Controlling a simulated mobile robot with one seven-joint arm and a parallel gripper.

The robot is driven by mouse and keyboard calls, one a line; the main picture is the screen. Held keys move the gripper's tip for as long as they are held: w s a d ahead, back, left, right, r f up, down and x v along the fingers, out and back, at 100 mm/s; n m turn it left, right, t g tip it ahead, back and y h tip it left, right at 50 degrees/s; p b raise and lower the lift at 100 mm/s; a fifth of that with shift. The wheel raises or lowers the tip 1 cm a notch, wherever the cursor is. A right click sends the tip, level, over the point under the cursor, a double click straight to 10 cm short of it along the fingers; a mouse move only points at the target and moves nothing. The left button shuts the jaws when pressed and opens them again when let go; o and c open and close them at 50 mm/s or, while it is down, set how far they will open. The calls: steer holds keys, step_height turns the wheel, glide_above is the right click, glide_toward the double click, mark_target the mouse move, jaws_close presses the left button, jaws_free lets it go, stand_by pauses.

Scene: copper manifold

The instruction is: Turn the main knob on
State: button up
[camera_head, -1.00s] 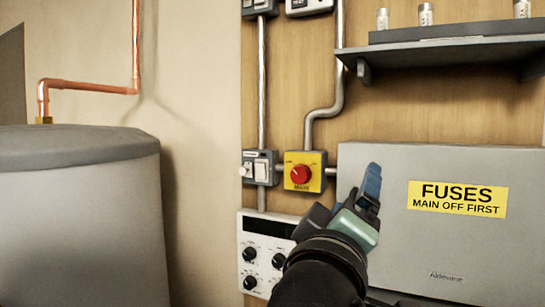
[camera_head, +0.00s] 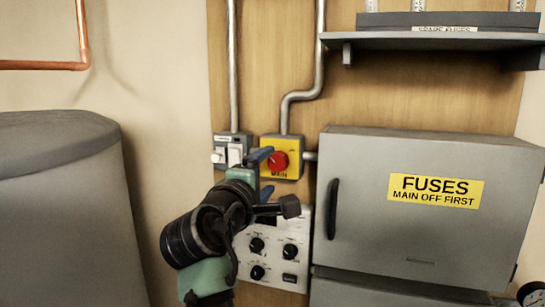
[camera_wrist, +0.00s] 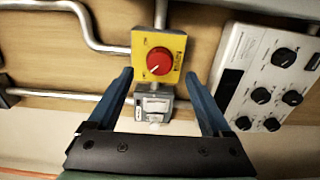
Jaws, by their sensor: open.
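The main knob (camera_head: 278,161) is a red round dial on a yellow plate (camera_head: 292,143) labelled MAIN, on the wooden backboard. In the wrist view the knob (camera_wrist: 160,61) sits on its plate (camera_wrist: 175,44), centred between my blue fingers and beyond their tips. A small pale mark shows on the knob, but I cannot read its setting. My gripper (camera_head: 265,174) is open and empty, with its fingers near the plate's left and lower edges in the head view. In the wrist view my gripper (camera_wrist: 158,78) shows both fingers spread, apart from the knob.
A grey switch box (camera_head: 231,151) is just left of the plate. A white panel with black knobs (camera_head: 290,250) is below. A grey fuse box (camera_head: 400,245) with a black handle stands right, under a shelf (camera_head: 430,41). A grey tank (camera_head: 70,220) stands left.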

mark_target(276, 164)
steer(key=shift+p+x, duration=0.75)
steer(key=shift+x, duration=1.6)
jaws_close()
